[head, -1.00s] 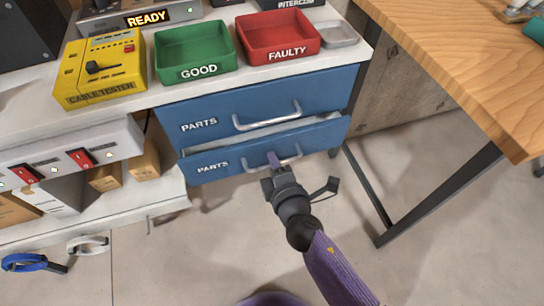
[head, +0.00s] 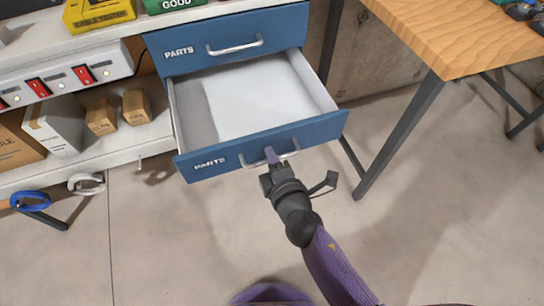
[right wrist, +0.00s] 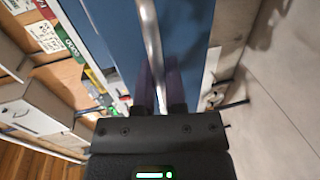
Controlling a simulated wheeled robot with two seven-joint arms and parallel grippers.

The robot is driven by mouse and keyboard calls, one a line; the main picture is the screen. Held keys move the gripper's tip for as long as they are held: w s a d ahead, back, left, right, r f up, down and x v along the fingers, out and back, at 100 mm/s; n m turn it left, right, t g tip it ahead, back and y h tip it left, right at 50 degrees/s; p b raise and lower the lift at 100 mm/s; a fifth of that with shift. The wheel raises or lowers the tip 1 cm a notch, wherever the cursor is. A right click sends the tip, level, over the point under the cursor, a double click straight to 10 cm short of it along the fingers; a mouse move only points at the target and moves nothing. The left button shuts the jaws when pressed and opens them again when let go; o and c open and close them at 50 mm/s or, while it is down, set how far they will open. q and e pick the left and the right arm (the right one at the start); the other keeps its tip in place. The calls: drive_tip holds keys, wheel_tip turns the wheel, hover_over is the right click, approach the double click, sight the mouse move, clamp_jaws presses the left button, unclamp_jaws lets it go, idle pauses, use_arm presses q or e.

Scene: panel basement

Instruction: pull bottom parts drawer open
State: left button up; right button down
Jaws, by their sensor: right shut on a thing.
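The bottom parts drawer (head: 222,163) is blue with a white "PARTS" label and stands well out from the cabinet in the head view. Its pale inside is visible and looks empty. My right gripper (head: 272,157) is shut on the drawer's silver bar handle (head: 289,155). In the right wrist view the handle (right wrist: 150,40) runs between the fingers of the right gripper (right wrist: 158,90), in front of the blue drawer front. The upper parts drawer (head: 190,45) is closed above it. My left gripper is not in view.
A wooden table (head: 470,35) with dark metal legs stands at the right. A white shelf (head: 125,140) with cardboard boxes (head: 137,107) is at the left. Blue (head: 30,201) and white (head: 86,184) looped items are below the shelf. The floor in front is clear.

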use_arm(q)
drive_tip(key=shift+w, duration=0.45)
use_arm(e)
drive_tip(key=c, duration=0.7)
unclamp_jaws()
drive_tip(key=shift+s, duration=0.15)
use_arm(q)
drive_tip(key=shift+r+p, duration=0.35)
drive_tip(key=shift+p, duration=0.05)
use_arm(e)
drive_tip(key=v, duration=0.9)
drive_tip(key=shift+s+d, duration=0.15)
drive_tip(key=shift+s, duration=0.1)
